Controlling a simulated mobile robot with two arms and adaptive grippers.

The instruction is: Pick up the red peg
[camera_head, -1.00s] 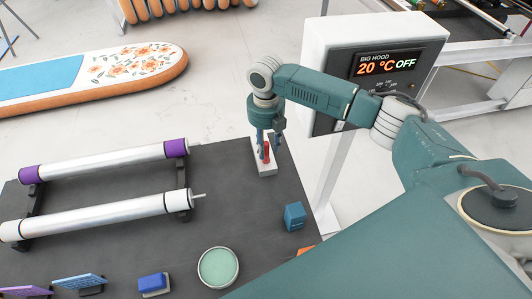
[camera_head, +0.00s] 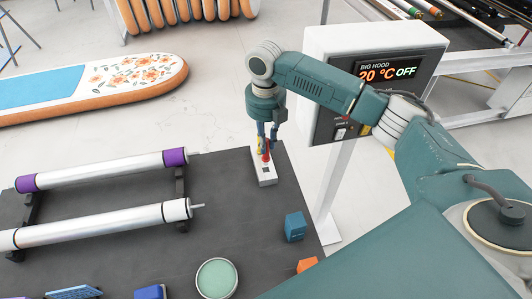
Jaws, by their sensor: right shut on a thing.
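The red peg (camera_head: 267,156) is small and upright, at the white block (camera_head: 265,179) near the far right corner of the dark table. My right gripper (camera_head: 266,148) points down over the block and is shut on the red peg. The gripper fingers hide part of the peg. I cannot tell whether the peg's lower end is still in the block or just above it. My left gripper is not in view.
A blue cube (camera_head: 295,226), an orange block (camera_head: 307,265) and a round green-topped dish (camera_head: 216,279) are on the table (camera_head: 235,225). Two rollers (camera_head: 100,170) lie on the left. A control box (camera_head: 375,80) stands right of the table, behind my right arm.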

